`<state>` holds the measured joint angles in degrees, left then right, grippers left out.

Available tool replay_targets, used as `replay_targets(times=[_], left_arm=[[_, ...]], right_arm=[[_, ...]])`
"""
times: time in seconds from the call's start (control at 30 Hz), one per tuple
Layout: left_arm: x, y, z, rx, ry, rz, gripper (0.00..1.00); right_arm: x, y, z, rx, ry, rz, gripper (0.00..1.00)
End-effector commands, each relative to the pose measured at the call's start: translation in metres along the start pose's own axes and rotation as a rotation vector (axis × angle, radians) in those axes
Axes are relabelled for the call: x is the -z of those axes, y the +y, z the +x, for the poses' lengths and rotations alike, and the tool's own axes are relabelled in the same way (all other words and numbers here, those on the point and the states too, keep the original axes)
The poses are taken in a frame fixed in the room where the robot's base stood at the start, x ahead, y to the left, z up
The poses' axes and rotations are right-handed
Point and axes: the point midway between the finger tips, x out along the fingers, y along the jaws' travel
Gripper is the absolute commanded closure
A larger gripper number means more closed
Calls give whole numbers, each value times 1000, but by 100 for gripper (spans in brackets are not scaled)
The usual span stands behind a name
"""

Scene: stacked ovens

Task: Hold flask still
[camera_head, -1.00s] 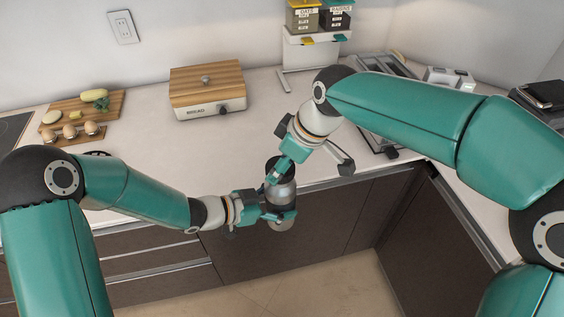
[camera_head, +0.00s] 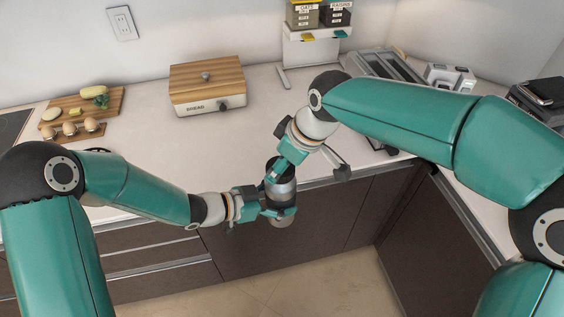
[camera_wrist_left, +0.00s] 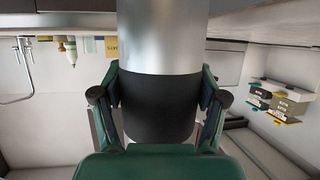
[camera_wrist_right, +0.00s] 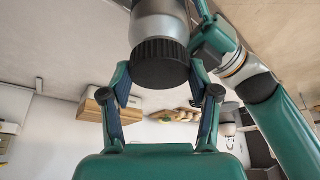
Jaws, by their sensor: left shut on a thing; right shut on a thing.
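The flask (camera_head: 281,190) is upright in front of the counter edge, with a silver body and black parts. My left gripper (camera_head: 280,212) comes in from the left and is shut around its body. In the left wrist view, the fingers (camera_wrist_left: 158,105) press both sides of the flask's black band (camera_wrist_left: 158,104), below bright metal. My right gripper (camera_head: 277,170) reaches down from the upper right and is shut on the flask's black ridged cap. The right wrist view shows the cap (camera_wrist_right: 159,64) between the fingers (camera_wrist_right: 163,90). Part of the flask is hidden behind the fingers.
On the counter (camera_head: 150,150) stand a wood-topped bread box (camera_head: 207,88), a board with vegetables (camera_head: 88,103), an egg holder (camera_head: 78,131) and a rack with labelled boxes (camera_head: 318,30). The counter's front edge is close behind the flask. Dark drawers (camera_head: 290,240) are below.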

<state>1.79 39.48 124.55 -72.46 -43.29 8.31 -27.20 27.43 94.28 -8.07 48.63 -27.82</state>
Motion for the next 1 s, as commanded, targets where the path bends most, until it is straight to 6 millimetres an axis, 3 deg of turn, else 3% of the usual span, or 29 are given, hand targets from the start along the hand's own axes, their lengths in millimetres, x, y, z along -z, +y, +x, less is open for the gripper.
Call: replay_targets(times=[0.57, 0.77, 1.0], left_arm=[[0, -1, 0, 2, 1, 1, 100], [0, -1, 0, 1, 0, 1, 100], [0, 0, 0, 0, 0, 2, 100]], right_arm=[[4, -7, 2, -328, 2, 785, 56], [6, -7, 4, -481, 4, 1150, 56], [10, -5, 6, -710, 9, 1708, 56]])
